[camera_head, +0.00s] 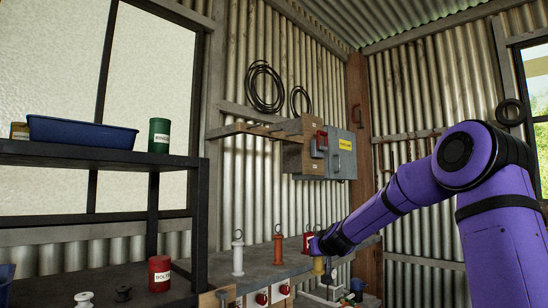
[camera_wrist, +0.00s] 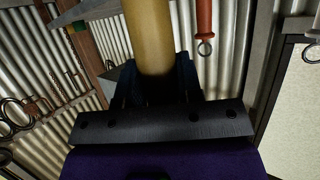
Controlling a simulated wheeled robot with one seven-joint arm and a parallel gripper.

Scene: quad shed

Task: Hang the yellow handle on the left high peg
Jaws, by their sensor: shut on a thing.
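My gripper (camera_head: 318,246) is low over the bench at the centre right in the head view. It is shut on the yellow handle (camera_head: 318,266), whose lower part shows below the jaws. In the wrist view the handle (camera_wrist: 150,35) is a thick yellow cylinder between the dark fingers (camera_wrist: 155,85); its far end is out of frame. I cannot tell which of these is the left high peg.
A white ringed handle (camera_head: 238,256) and an orange one (camera_head: 278,246) stand on the bench left of my gripper. A grey box (camera_head: 341,153) is beside the board. A dark shelf (camera_head: 90,153) stands at left.

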